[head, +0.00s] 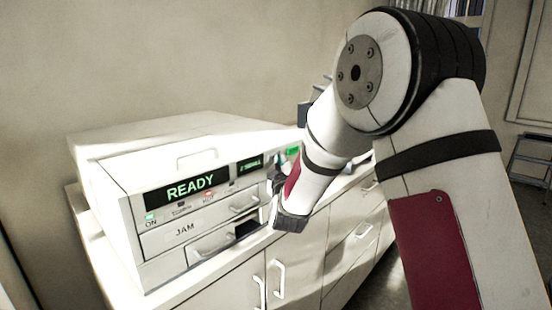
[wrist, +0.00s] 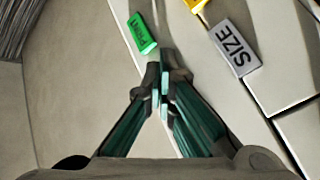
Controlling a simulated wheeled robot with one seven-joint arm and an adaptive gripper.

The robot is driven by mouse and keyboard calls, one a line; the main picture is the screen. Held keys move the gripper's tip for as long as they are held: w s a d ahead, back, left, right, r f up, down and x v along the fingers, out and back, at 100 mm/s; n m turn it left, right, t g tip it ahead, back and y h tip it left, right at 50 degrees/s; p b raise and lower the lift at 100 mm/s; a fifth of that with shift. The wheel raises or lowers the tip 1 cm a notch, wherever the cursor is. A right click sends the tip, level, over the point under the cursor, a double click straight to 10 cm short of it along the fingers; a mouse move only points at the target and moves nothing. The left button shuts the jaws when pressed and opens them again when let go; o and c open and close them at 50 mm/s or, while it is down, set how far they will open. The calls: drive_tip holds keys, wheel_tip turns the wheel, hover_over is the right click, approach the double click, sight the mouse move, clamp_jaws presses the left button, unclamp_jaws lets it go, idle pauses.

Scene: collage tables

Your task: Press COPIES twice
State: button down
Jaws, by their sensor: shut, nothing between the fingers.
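The white copier (head: 185,160) stands on a counter in the head view. Its large display reads READY in green, and a smaller green display (head: 250,164) beside it is too small to read. No COPIES label is legible in either view. In the wrist view, my gripper (wrist: 162,92) is shut and empty, with its fingertips together. A green block (wrist: 142,34) with lettering lies just beyond the fingertips, and a grey block (wrist: 234,48) marked SIZE lies to their right. I cannot tell whether the fingertips touch anything.
A yellow piece (wrist: 195,5) is cut off at the top of the wrist view. The copier front has a JAM label, small lights and drawer handles. The counter (head: 225,282) has cabinet doors and drawers below. My arm hides part of the counter's right side.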

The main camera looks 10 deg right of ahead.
drive_tip(key=shift+s, duration=0.1)
drive_tip(key=shift+s+d, duration=0.5)
drive_tip(key=shift+s, duration=0.1)
drive_tip(key=shift+s+d+p, duration=0.5)
drive_tip(key=shift+s+d, duration=0.25)
drive_tip(key=shift+s, duration=0.3)
drive_tip(key=shift+s+d+p, duration=0.5)
drive_tip(key=shift+s+d, duration=0.2)
drive_tip(key=shift+s, duration=0.3)
